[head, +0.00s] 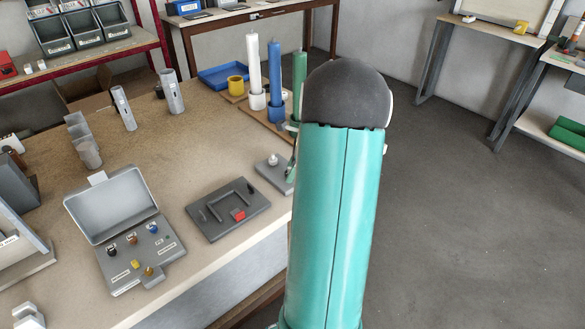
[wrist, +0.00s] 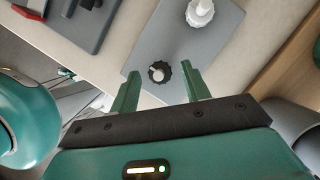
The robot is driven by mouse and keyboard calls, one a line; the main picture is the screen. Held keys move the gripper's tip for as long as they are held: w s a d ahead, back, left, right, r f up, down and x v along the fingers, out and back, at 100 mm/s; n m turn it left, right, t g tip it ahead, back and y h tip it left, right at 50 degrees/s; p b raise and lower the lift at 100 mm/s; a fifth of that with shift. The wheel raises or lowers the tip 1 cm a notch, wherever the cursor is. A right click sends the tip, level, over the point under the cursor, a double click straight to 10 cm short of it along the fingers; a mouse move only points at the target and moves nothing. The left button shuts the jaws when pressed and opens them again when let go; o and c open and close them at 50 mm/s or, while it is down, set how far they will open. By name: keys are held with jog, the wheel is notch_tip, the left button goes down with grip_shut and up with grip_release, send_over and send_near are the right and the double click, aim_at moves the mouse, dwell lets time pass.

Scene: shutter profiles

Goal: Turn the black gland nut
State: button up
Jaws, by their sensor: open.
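The black gland nut (wrist: 159,72) shows in the wrist view as a ridged black ring with a pale centre, on a grey plate (wrist: 160,38). My gripper (wrist: 160,69) is open, with its two green fingers apart. In the picture the nut lies between the fingertips, one to its left and one to its right, with gaps on both sides. I cannot tell how far above the plate the fingertips are. In the head view the grey plate (head: 268,175) is partly hidden by my arm, and the nut does not show.
A white fitting (wrist: 200,12) stands on the same plate, beyond the nut. A dark board with a red block (head: 238,214) and an open grey case (head: 120,205) lie to the left. White, blue and green posts (head: 273,72) stand behind. The table's front edge is close to the plate.

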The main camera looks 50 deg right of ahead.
jog(key=c, duration=1)
